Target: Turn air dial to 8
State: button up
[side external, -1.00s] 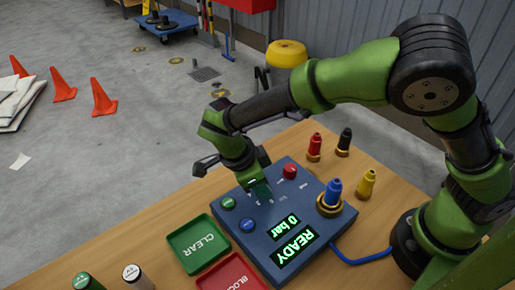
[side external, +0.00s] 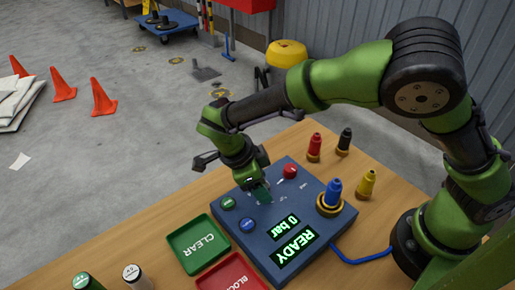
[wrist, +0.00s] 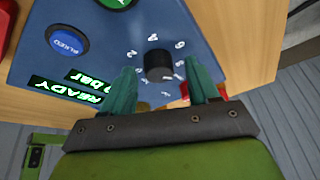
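The air dial (wrist: 158,65) is a black round knob on the blue control panel (wrist: 110,40), with white numbers around it; which number it points to is too small to tell. The panel (side external: 310,205) shows in the side external view, its green displays reading "0 bar" (side external: 287,224) and "READY" (side external: 295,248). My gripper (wrist: 161,66) is open, its teal fingers on either side of the dial with a gap visible at each side. In the side external view my gripper (side external: 261,192) points down at the panel and hides the dial.
The panel has a green button (side external: 227,202), a blue button (side external: 247,225) and a red knob (side external: 290,171). A blue-topped fitting (side external: 333,192) stands at its right corner. Green (side external: 197,244) and red (side external: 232,274) trays lie in front. Red, black and yellow fittings stand behind.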

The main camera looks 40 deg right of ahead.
jog(key=shift+r, duration=0.1)
jog(key=v, duration=1.6)
jog(key=shift+r, duration=0.35)
jog(key=n+t+y, duration=0.2)
jog(key=n+y, duration=0.3)
jog(key=n, duration=1.1)
send_over(272, 185)
jog(key=s+d+r+n+t+y, duration=0.1)
jog(key=s+d+r+n+t, duration=0.2)
jog(key=s+d+t, duration=0.3)
jog(key=s+d+r, duration=0.1)
jog(key=s+d, duration=0.3)
jog(key=d, duration=0.2)
jog(key=shift+d+n+t, duration=0.3)
jog(key=shift+d+t, duration=0.1)
